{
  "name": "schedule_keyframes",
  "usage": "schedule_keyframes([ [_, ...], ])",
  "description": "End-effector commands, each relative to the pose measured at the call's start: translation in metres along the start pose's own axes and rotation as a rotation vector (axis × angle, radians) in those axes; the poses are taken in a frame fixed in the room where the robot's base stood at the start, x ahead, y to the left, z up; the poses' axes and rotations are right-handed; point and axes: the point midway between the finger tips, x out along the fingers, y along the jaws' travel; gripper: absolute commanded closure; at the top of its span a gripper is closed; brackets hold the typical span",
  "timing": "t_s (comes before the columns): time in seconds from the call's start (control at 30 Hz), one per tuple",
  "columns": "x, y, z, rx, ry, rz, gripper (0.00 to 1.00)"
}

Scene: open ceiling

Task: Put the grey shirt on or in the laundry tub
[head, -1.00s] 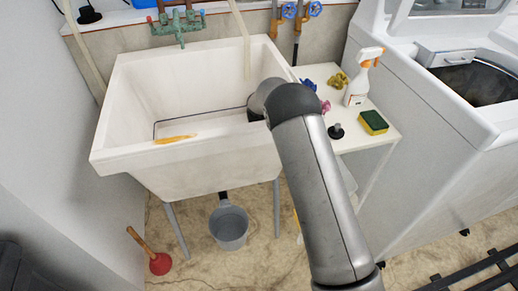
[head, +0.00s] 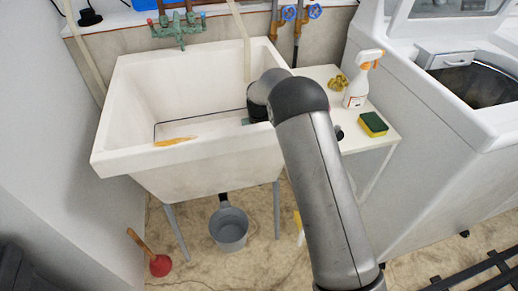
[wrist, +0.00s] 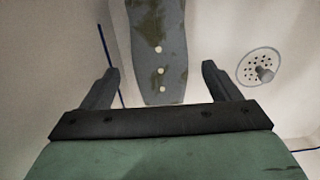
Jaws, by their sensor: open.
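The laundry tub (head: 155,165) is a deep white basin on grey legs; its inside and drain (wrist: 260,68) also show in the wrist view. A grey, stained strip with white buttons, which looks like the grey shirt (wrist: 160,50), shows inside the tub in the wrist view. I cannot tell whether it rests on the tub floor or is falling. A small grey-teal patch beside my wrist in the head view may be part of it. My gripper (wrist: 159,72) is open over the tub, its fingers apart on either side of the strip's image. The arm mostly hides it in the head view.
A yellow-orange object (head: 175,141) lies in the tub's front. The white side table (head: 375,145) at right holds a spray bottle (head: 357,92), a sponge (head: 373,124) and a yellow cloth (head: 338,84). A bucket (head: 229,229) and plunger (head: 159,264) are below. The washer (head: 430,140) is right.

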Motion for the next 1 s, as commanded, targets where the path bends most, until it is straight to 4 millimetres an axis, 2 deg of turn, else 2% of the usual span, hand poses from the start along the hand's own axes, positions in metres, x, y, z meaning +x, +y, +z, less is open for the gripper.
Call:
schedule_keyframes([
  [0.03, -0.014, 0.0, -0.001, 0.0, 0.005, 0.0, 0.17],
  [0.1, -0.029, 0.0, -0.001, 0.001, 0.003, -0.001, 0.17],
  [0.3, -0.062, 0.0, -0.001, 0.002, 0.002, -0.001, 0.17],
  [0.47, -0.073, 0.0, 0.0, 0.001, -0.001, 0.0, 0.17],
  [0.77, -0.075, 0.0, 0.0, 0.001, -0.001, 0.0, 0.17],
  [0.87, -0.082, 0.001, 0.002, 0.002, 0.001, 0.001, 0.17],
  [0.93, -0.098, 0.002, 0.009, 0.004, 0.0, 0.004, 0.17],
  [1.0, -0.125, 0.005, 0.023, 0.008, -0.004, 0.014, 0.17],
])
